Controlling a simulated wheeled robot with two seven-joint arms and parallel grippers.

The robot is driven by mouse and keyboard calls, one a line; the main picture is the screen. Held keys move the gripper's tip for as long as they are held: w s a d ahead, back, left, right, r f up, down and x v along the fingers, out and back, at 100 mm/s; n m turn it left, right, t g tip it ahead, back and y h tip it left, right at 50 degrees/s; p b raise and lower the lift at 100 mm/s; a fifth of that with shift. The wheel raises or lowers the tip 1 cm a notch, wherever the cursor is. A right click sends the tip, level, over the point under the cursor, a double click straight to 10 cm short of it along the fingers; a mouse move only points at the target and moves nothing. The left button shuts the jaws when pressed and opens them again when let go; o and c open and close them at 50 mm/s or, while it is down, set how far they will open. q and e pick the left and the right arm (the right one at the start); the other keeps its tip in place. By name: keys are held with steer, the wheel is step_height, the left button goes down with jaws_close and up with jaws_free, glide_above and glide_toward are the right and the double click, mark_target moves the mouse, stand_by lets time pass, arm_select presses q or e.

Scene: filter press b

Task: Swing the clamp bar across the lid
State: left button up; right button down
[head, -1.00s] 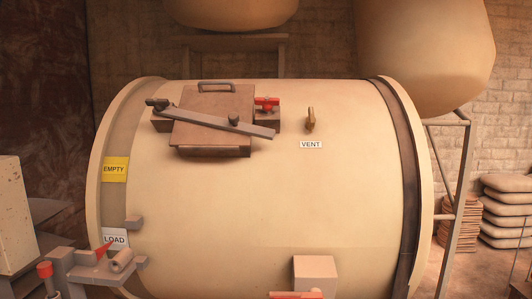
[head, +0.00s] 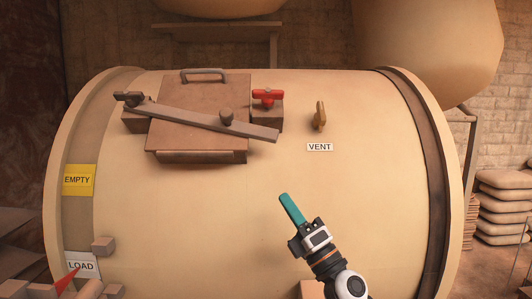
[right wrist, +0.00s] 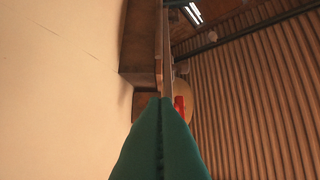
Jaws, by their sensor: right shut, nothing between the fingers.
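The clamp bar (head: 185,119) is a long grey bar lying diagonally over the brown lid (head: 200,95) on top of the drum. Its left end is at a dark pivot on a block (head: 137,116); its right end reaches past the lid's right side, below the red wing-shaped latch (head: 267,97). My left gripper is not in view.
The cream drum (head: 330,210) fills the middle. A brass vent valve (head: 319,116) stands right of the latch, above a VENT label (head: 320,147). A red pointer (head: 66,283) is near the LOAD label (head: 81,265). The drum surface between gripper and lid is clear.

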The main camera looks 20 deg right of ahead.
step_height(320, 180, up, 3)
steer(key=p, duration=0.4)
glide_toward(262, 140)
steer(key=a+x, duration=0.1)
steer(key=x, duration=0.4)
steer(key=shift+w+d+r+p, duration=0.15)
steer(key=shift+w+d+p, duration=0.05)
steer(key=shift+d+p, duration=0.2)
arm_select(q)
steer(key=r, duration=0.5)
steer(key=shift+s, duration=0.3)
arm_select(e)
steer(key=shift+w, duration=0.2)
